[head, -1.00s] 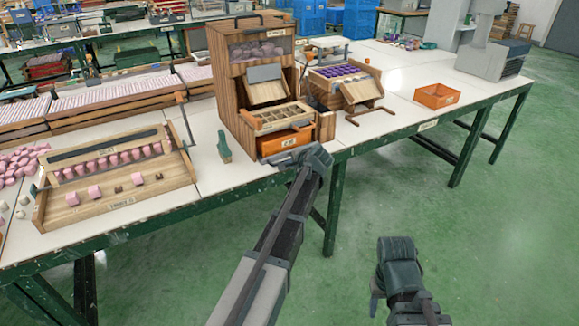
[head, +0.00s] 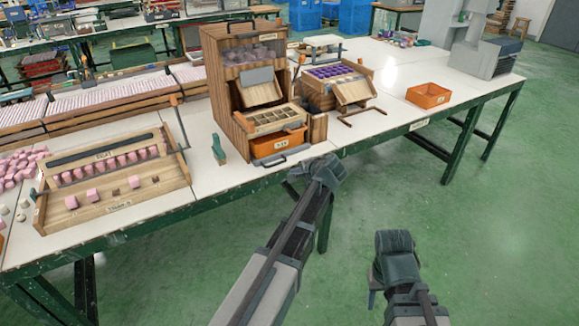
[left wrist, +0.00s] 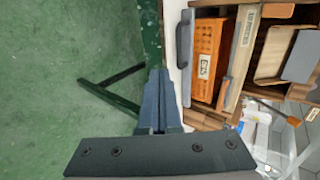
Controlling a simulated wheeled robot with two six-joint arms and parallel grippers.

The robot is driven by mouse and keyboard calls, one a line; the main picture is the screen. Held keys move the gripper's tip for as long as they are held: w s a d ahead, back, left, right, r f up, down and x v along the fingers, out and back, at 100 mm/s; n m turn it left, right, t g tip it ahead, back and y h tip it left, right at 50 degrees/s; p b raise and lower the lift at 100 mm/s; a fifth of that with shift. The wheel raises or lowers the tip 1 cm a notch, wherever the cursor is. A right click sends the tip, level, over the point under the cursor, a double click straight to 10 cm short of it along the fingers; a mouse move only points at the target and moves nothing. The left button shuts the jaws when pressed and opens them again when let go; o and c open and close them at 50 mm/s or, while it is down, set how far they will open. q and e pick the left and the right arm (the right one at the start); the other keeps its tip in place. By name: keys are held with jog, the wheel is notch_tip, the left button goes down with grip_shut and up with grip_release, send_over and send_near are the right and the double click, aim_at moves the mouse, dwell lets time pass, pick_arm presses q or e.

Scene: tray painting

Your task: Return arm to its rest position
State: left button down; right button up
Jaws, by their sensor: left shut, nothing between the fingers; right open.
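My left gripper (head: 295,184) is just off the table's front edge, below and in front of the wooden cabinet (head: 227,100). In the left wrist view its fingers (left wrist: 158,84) are together with nothing between them. The arm reaches forward from the bottom of the head view. My right gripper (head: 373,290) hangs over the floor at the lower right, open and empty, its fingers partly hidden by the wrist.
The orange drawer (head: 279,145) sits in the cabinet's lower front, with a dark handle at the table edge. An orange bin (head: 429,95) stands at the table's right. A wooden rack (head: 117,203) with pink blocks lies left. Green floor in front is clear.

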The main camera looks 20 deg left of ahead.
pick_arm(q)
jog(key=shift+p+v, duration=0.3)
jog(key=shift+v, duration=0.75)
jog(key=s+d+f+n+g+h, duration=0.1)
jog(key=s+d+f+g+h, duration=0.15)
jog(key=s+d, duration=0.6)
jog(key=s+d+f+n+g+h, duration=0.1)
jog(key=s+d+f+g+h, duration=0.3)
jog(key=s, duration=0.7)
jog(key=s+d+f+n+h, duration=0.1)
jog(key=s+d+f+n, duration=0.1)
jog(key=s+d, duration=0.7)
notch_tip(320, 180, up, 12)
jog(key=p, duration=1.2)
jog(key=shift+a, duration=0.35)
jog(key=shift+s, duration=0.15)
